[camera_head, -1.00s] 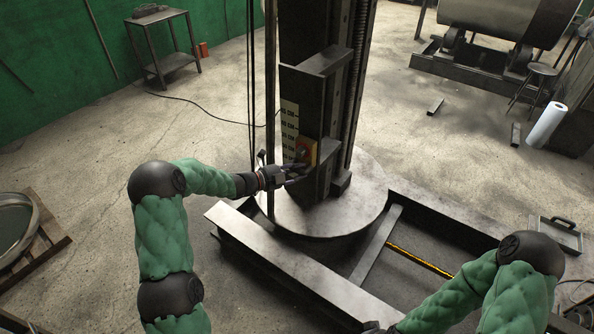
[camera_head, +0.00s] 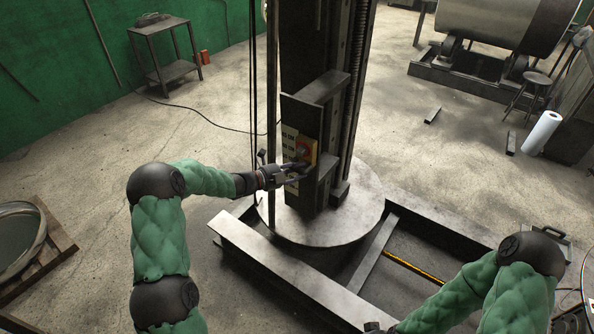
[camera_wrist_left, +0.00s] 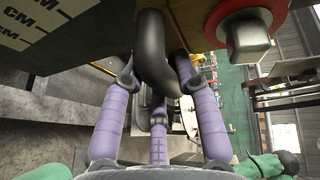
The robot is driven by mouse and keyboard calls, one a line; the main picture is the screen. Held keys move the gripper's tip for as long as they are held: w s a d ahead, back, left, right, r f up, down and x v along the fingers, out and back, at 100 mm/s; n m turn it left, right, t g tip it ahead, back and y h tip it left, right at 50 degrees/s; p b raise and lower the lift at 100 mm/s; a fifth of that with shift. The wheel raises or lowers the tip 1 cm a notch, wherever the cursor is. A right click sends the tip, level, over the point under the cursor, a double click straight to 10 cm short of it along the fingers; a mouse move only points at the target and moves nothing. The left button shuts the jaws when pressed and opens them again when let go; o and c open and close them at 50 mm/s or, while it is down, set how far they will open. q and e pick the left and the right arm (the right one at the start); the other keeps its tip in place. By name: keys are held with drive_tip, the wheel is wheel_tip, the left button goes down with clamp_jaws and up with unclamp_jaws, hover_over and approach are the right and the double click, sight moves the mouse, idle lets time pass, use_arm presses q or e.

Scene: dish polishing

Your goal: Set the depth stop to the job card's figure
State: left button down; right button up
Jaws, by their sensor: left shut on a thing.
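The depth stop is a yellow-orange block with a red knob (camera_head: 304,150) on the front of the dark column. In the left wrist view its red round collar and grey knob (camera_wrist_left: 248,38) show at upper right. A pale scale with CM marks (camera_head: 287,132) runs beside it, and part of it shows in the left wrist view (camera_wrist_left: 30,25). My left gripper (camera_head: 297,172) is at the block's lower side, shut on a black curved handle (camera_wrist_left: 155,60) between its purple fingers. The scale figures are too small or cut off to read. I see no job card.
The column stands on a round plate (camera_head: 350,222) within a steel frame (camera_head: 290,275). A black cable hangs left of the column. A side table (camera_head: 160,28) stands at the back left, a large drum (camera_head: 500,20) at the back right.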

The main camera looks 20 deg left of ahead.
use_arm(q)
drive_tip(key=shift+w+a+r, duration=0.1)
drive_tip(key=shift+w+r, duration=0.05)
drive_tip(key=shift+r, duration=0.4)
drive_tip(key=c, duration=0.9)
unclamp_jaws()
drive_tip(key=shift+w, duration=0.1)
drive_tip(key=shift+f, duration=0.1)
drive_tip(key=shift+s+f, duration=0.15)
drive_tip(key=shift+s, duration=0.1)
drive_tip(key=v, duration=1.1)
drive_tip(key=shift+s+a, duration=0.25)
drive_tip(key=shift+s, duration=0.05)
